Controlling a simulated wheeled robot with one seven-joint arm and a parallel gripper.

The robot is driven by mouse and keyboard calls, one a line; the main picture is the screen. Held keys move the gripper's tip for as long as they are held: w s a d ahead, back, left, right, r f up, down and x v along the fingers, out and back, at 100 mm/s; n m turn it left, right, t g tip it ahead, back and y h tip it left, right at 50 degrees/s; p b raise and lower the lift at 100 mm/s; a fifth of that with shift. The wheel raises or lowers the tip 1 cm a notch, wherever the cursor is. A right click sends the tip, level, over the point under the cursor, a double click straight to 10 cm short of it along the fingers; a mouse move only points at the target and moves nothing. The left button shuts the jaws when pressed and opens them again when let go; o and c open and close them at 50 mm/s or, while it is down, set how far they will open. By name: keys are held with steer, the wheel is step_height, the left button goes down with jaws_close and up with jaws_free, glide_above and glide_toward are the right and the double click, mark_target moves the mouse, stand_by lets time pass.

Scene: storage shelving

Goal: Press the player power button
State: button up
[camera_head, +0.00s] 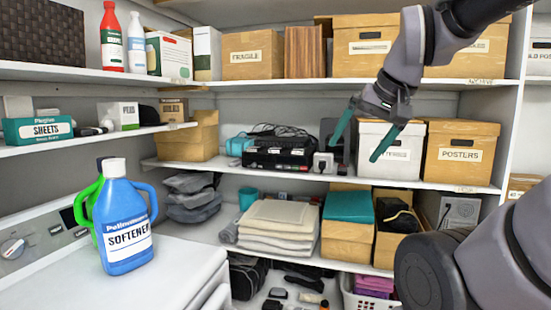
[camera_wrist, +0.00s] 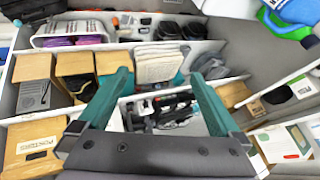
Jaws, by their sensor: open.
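A black box-like device (camera_head: 277,155), which looks like the player, sits on the middle shelf with loose black cables on top. Small marks show on its front, but I cannot make out which is the power button. In the wrist view the dark device (camera_wrist: 165,108) lies between my fingers, partly cut off from clear sight. My gripper (camera_head: 355,151) has two teal fingers spread apart and holds nothing. It hangs in front of the middle shelf, to the right of the device and apart from it. The gripper also shows in the wrist view (camera_wrist: 158,75).
A small white unit (camera_head: 323,162) stands right of the device. A white box (camera_head: 392,160) and a brown posters box (camera_head: 461,158) stand further right. Folded towels (camera_head: 278,226) lie on the shelf below. A blue softener bottle (camera_head: 122,225) stands on the white appliance at left.

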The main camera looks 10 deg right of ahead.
steer(key=shift+c, duration=0.3)
jaws_close()
stand_by(1.4)
